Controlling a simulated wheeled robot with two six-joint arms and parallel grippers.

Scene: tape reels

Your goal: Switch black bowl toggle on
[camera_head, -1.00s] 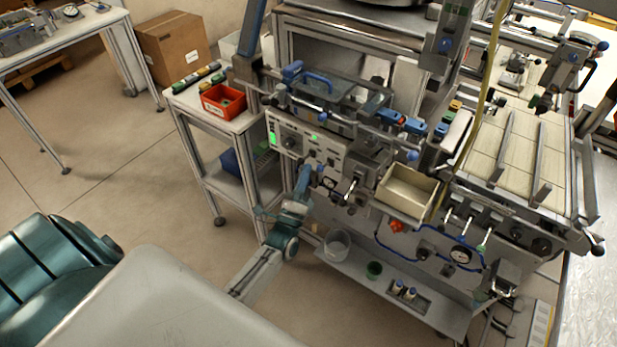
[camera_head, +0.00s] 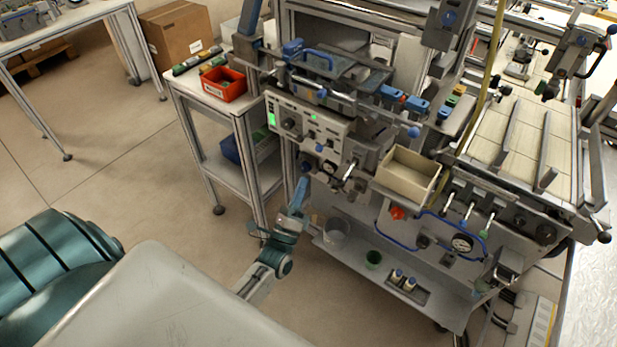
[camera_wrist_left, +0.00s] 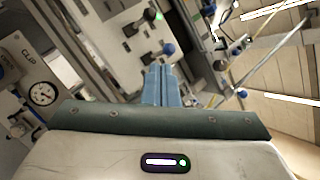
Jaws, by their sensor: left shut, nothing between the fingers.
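The control panel (camera_head: 318,128) on the front of the machine has a lit green display, a green lamp and several small dark controls. It is too small to tell which is the black bowl toggle. My left gripper (camera_head: 303,184), with blue fingers, is below the panel and apart from it. In the left wrist view the fingers (camera_wrist_left: 160,74) are closed together and empty. Beyond them are a dark lever (camera_wrist_left: 133,28) on a pale panel and a blue ball knob (camera_wrist_left: 168,48). My right gripper is not in view.
A beige bin (camera_head: 408,175) hangs at the machine's front, right of the panel. A side table (camera_head: 190,92) with a red bin (camera_head: 223,84) stands left. Floor at left is clear.

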